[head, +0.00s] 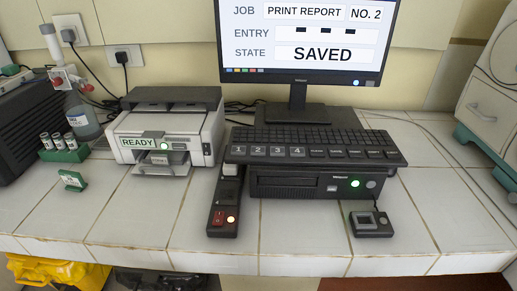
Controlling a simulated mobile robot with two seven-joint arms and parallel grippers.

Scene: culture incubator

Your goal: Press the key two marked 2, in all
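The key marked 2 (258,151) is in the front row of a black keyboard (310,138), between the keys 1 (238,150) and 3 (278,152). A key 4 (298,152) is right of 3. The keyboard lies on top of a black box unit (285,184) with a lit green light. The monitor (296,36) behind it reads JOB PRINT REPORT, NO. 2, STATE SAVED. Its ENTRY field shows three dark dashes. Neither of my grippers is in view, and nothing covers the number keys.
A printer (168,133) marked READY stands left of the keyboard. A black strip with a lit red switch (218,218) lies in front of it. A small dark device (371,224) is at right front. Tubes in a green rack (63,154) stand left. The tiled counter's front is mostly free.

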